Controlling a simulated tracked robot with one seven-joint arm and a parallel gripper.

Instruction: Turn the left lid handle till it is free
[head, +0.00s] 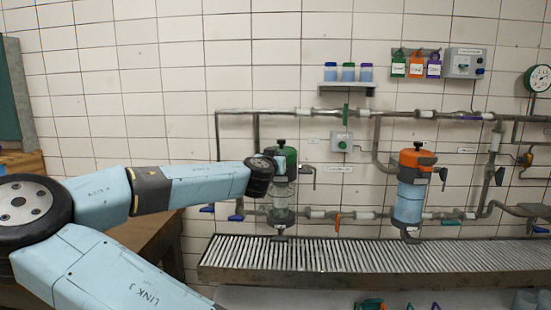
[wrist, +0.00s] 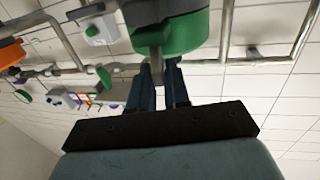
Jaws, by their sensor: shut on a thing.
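The left filter housing has a green lid (head: 291,157) with a black knob on top and a clear bowl (head: 281,205) below. My arm reaches to it from the left, and its dark wrist covers part of the lid. In the wrist view the green lid (wrist: 172,38) fills the top middle. A grey lid handle (wrist: 157,68) sticks out from it between the two dark fingers of my gripper (wrist: 160,82). The fingers are shut on this handle. In the head view the fingers and the held handle are mostly hidden behind my wrist.
A second housing with an orange lid (head: 417,159) and blue bowl (head: 408,203) stands to the right. Grey pipes (head: 375,112) run behind and above both housings. A slatted drain tray (head: 330,258) lies below. A small shelf with bottles (head: 347,88) hangs above.

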